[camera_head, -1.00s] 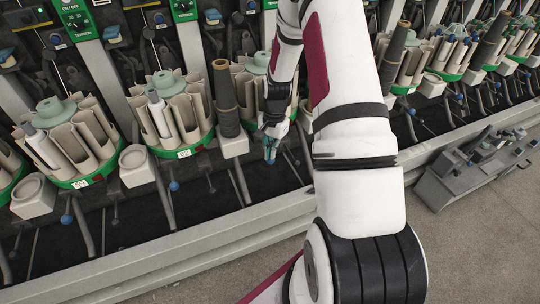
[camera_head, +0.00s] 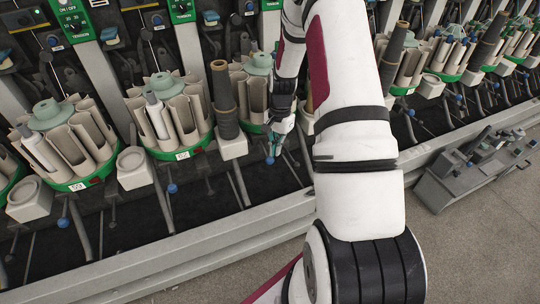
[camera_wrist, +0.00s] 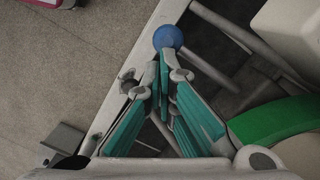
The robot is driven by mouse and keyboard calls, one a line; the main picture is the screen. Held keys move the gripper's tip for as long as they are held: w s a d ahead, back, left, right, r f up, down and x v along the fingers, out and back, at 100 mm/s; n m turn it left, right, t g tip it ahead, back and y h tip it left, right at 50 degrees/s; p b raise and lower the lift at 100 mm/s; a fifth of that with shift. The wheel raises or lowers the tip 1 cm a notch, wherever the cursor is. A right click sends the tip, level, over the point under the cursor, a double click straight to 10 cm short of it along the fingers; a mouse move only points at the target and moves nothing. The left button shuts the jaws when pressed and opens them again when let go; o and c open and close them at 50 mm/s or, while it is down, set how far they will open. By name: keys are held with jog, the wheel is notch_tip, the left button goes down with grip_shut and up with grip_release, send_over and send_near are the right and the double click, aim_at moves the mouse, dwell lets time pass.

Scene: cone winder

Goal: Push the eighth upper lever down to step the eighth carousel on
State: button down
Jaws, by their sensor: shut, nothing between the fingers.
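My gripper (camera_head: 275,145) is shut and empty, pointing down among the levers in front of a carousel (camera_head: 258,84) that my arm partly hides. In the wrist view its teal fingers (camera_wrist: 165,62) close together right beside a blue ball knob (camera_wrist: 168,37) on a grey lever rod (camera_wrist: 205,68). The fingertips overlap the lower edge of the knob in the picture; I cannot tell whether they touch. In the head view a blue knob (camera_head: 269,160) shows just below the fingertips. The carousel's green rim (camera_wrist: 275,120) is at the right in the wrist view.
Other carousels (camera_head: 172,112) and blue-knobbed levers (camera_head: 172,188) stand in a row to the left. A dark cone (camera_head: 224,100) stands left of my gripper. A pale rail (camera_head: 215,240) runs along the front. A grey machine part (camera_head: 475,165) stands on the floor at right.

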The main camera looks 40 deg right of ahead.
notch_tip(320, 180, up, 8)
jog(key=w, duration=0.1)
jog(key=shift+d, duration=0.4)
jog(key=s+a+p, duration=0.3)
jog(key=s+p, duration=0.1)
jog(key=s, duration=1)
jog(key=shift+a+f+p, duration=0.2)
jog(key=shift+a+p, duration=0.15)
jog(key=shift+p, duration=0.05)
jog(key=a+r+n+t+h+p, duration=0.1)
jog(key=a+r+n+p, duration=0.3)
jog(key=r, duration=0.8)
jog(key=a+r+n+t, duration=0.1)
jog(key=a+r+n, duration=0.2)
jog(key=a+r, duration=0.55)
jog(key=s+a+r+n+t+p, duration=0.1)
jog(key=s+a+r+n+p, duration=0.1)
jog(key=s+r, duration=0.6)
jog(key=s+a+r+n+t+p, duration=0.1)
jog(key=s+a+r+n+p, duration=0.1)
jog(key=s+a+r+n, duration=0.3)
jog(key=s+a+r, duration=0.1)
jog(key=s+r, duration=0.2)
jog(key=r, duration=0.3)
jog(key=shift+r+n+t, duration=0.25)
jog(key=shift+n+t, duration=0.05)
jog(key=shift+t, duration=0.1)
